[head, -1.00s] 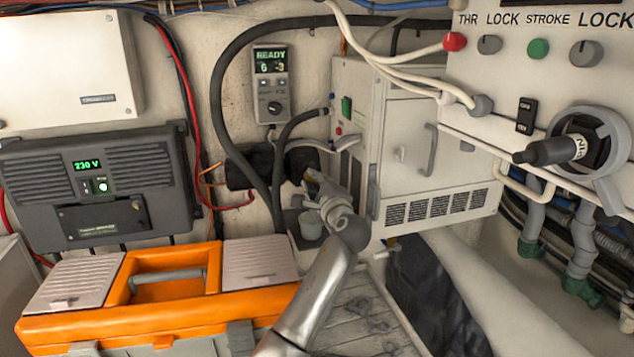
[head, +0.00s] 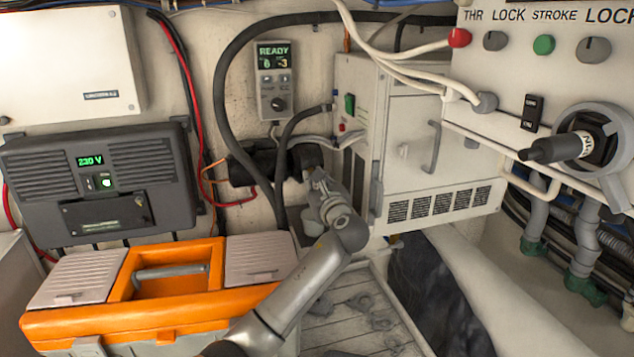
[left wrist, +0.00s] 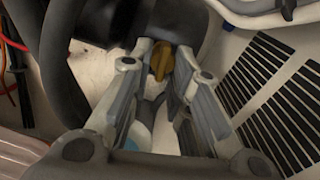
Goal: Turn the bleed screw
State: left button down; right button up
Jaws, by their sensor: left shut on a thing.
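The bleed screw (left wrist: 161,61) shows in the left wrist view as a small yellow-brass wing-shaped head below a dark cylindrical body (left wrist: 172,20). My left gripper (left wrist: 158,68) has its two fingertips on either side of this head and is shut on it. In the head view my left gripper (head: 318,186) is small and close against the dark cylinder unit (head: 252,166) on the back wall, left of the white cabinet. The screw cannot be made out there, as the gripper and wrist cover it. My right gripper is not in view.
An orange toolbox (head: 172,310) stands left of my arm. The white cabinet (head: 420,150) with vents is close on the gripper's right. Black hoses (head: 217,110) run around the cylinder unit. A control panel (head: 470,110) juts out at right. Slatted floor (head: 345,320) lies below.

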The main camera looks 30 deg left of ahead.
pick_arm(q)
jog(key=shift+s+a+r+m, duration=0.15)
jog(key=shift+r+m, duration=0.25)
jog(key=shift+m, duration=0.6)
jog(key=c, duration=1.7)
grip_release()
jog(key=shift+o, duration=0.5)
jog(key=shift+f, duration=0.25)
jog(key=shift+f, duration=0.1)
jog(key=v, duration=1.1)
jog(key=shift+s+d, duration=0.2)
jog(key=shift+d, duration=0.1)
